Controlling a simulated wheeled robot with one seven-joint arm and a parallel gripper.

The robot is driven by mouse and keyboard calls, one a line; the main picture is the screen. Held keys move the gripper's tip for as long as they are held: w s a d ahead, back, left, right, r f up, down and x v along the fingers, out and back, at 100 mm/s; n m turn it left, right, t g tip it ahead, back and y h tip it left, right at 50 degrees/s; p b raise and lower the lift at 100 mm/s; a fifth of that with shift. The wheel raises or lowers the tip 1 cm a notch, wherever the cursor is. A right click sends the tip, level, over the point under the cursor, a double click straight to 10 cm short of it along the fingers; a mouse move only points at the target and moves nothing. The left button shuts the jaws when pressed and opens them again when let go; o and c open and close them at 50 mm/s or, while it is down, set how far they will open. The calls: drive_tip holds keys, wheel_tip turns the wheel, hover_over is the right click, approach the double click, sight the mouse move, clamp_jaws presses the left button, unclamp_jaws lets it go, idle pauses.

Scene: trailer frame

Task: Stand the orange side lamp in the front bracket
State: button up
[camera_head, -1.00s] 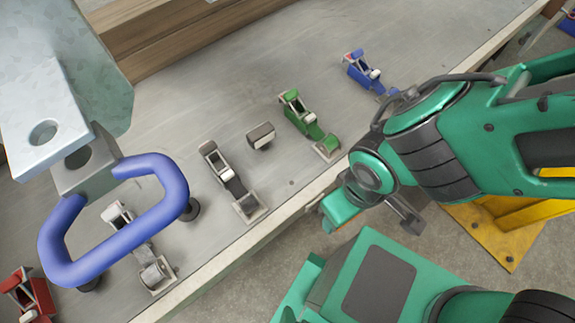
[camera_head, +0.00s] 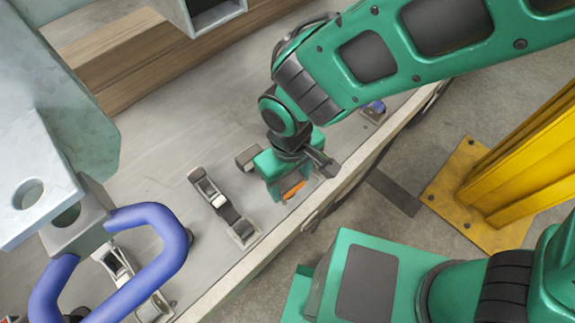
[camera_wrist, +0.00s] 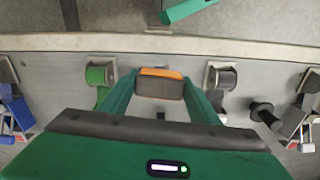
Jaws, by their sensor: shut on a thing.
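My gripper (camera_head: 284,186) is shut on the orange side lamp (camera_head: 291,189), a small piece with a dark grey body and an orange side. The wrist view shows the lamp (camera_wrist: 160,84) squeezed between both fingertips, above the deck near its edge. It appears clear of the fixtures on either side. A grey-and-black clamp-like fixture (camera_head: 222,203) stands left of my gripper in the head view; it also shows right of the lamp in the wrist view (camera_wrist: 222,78). A green one (camera_wrist: 100,76) is left of the lamp there. I cannot tell which is the front bracket.
A blue-violet handle loop (camera_head: 150,217) and a grey plate with a hole (camera_head: 40,180) rise at the left. A small grey block (camera_head: 247,157) sits behind my gripper. A blue fixture (camera_head: 374,110) is partly hidden by my arm. A yellow post (camera_head: 525,160) stands right.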

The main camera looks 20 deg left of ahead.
drive_tip(key=shift+w+a, duration=0.15)
drive_tip(key=shift+a, duration=0.3)
drive_tip(key=shift+w+a, duration=0.2)
drive_tip(key=shift+a, duration=0.4)
drive_tip(key=f, duration=0.2)
drive_tip(key=shift+d+f, duration=0.3)
drive_tip(key=shift+f, duration=0.1)
drive_tip(key=shift+a+f, duration=0.1)
drive_tip(key=shift+f, duration=0.05)
drive_tip(key=shift+f, duration=0.15)
drive_tip(key=o, duration=1.2)
drive_tip(key=shift+c, duration=0.2)
wheel_tip(320, 180, up, 11)
drive_tip(key=shift+w+f, duration=0.15)
